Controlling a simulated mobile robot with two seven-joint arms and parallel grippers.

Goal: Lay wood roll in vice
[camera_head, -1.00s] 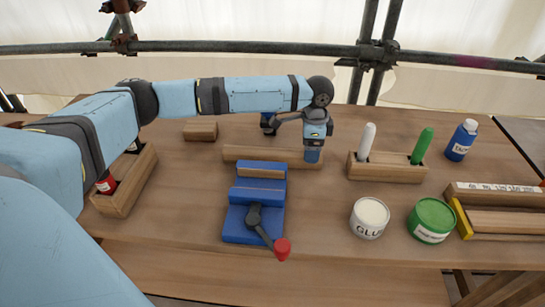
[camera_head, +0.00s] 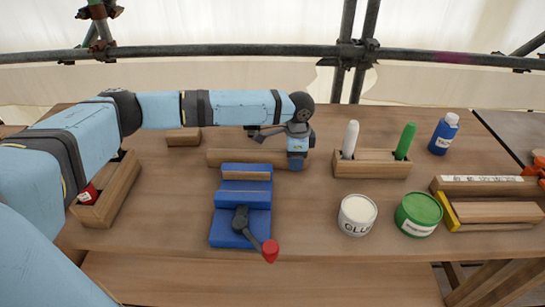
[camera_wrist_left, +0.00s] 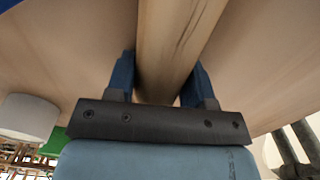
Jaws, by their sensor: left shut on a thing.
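The wood roll (camera_head: 245,158) is a long pale brown cylinder lying left to right behind the vice. My left gripper (camera_head: 297,163) is at its right end, shut on it. In the left wrist view the roll (camera_wrist_left: 175,40) runs between the two blue fingers of my left gripper (camera_wrist_left: 160,85). The blue vice (camera_head: 240,228) stands in front of the roll near the table's front edge, with wood-faced jaws and a dark handle with a red knob. Whether the roll touches the table is hard to tell. My right gripper is not in view.
A wooden holder (camera_head: 378,171) with a white and a green marker stands to the right. A glue tin (camera_head: 357,222), a green tin (camera_head: 418,222) and a blue bottle (camera_head: 444,134) are further right. A small wood block (camera_head: 184,137) is behind; another holder (camera_head: 118,192) stands at left.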

